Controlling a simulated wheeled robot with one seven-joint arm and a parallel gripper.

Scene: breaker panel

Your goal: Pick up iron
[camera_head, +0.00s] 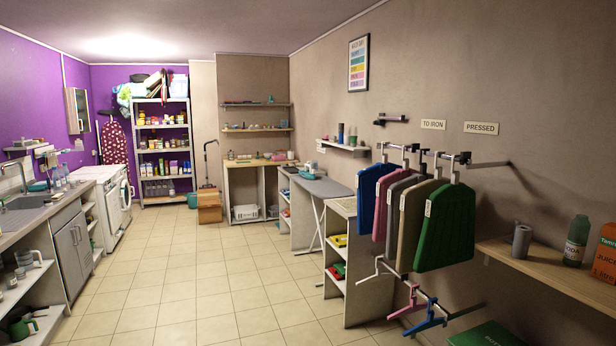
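What looks like the iron (309,172), small, pale and teal, sits at the far end of the grey ironing board (326,188), by the right wall in the middle distance. It is too small to make out its handle or exact pose. My gripper is not in view.
Shirts (446,228) on hangers jut from the right wall in front of a white shelf unit (366,290). A wooden shelf (555,273) stands out at the near right. Washing machines (113,205) and a sink counter line the left. The tiled floor (205,285) between is clear.

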